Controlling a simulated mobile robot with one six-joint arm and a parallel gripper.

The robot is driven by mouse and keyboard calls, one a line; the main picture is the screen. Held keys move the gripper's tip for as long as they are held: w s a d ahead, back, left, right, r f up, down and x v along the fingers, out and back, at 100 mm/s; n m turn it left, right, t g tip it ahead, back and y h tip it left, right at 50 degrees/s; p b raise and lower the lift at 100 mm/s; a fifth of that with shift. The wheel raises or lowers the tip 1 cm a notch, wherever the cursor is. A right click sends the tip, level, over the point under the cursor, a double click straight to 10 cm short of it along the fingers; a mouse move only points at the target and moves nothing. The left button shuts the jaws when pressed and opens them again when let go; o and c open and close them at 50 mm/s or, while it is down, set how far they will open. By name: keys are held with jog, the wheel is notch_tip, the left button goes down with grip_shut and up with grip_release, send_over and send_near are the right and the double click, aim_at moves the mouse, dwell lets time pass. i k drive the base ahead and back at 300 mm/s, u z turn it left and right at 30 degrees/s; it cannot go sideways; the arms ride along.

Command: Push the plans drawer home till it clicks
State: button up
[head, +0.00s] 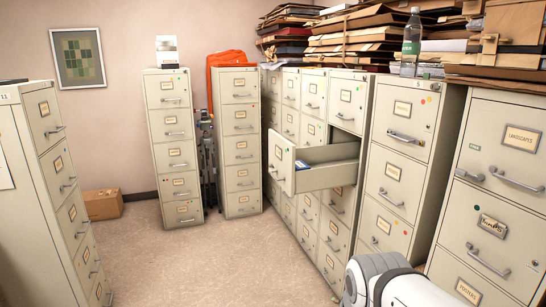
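One drawer (281,164) stands pulled well out of a beige filing cabinet (348,107) in the right-hand row. Its front faces left, with a label holder and a handle. The label is too small to read, so I cannot tell by its text that it is the plans drawer. Its inside looks mostly empty, with a small blue-and-white item (302,165) near the front. A white and grey part of my arm shows at the bottom right, well in front of the drawer. My gripper is not in view.
The other cabinet drawers in view look shut. Piles of folders (350,38) and a bottle (411,42) stand on the right-hand cabinets. An orange cloth (230,58) lies on a back cabinet. A cardboard box (103,204) sits by the wall. The middle carpet (210,255) is clear.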

aim_at(328, 155)
jog(key=z, duration=0.05)
jog(key=i, duration=0.2)
jog(key=u, duration=0.05)
jog(key=k, duration=0.5)
jog(key=z, duration=0.65)
jog(key=i, duration=2)
jog(key=u, duration=0.75)
jog(key=i, duration=0.65)
jog(key=u, duration=0.45)
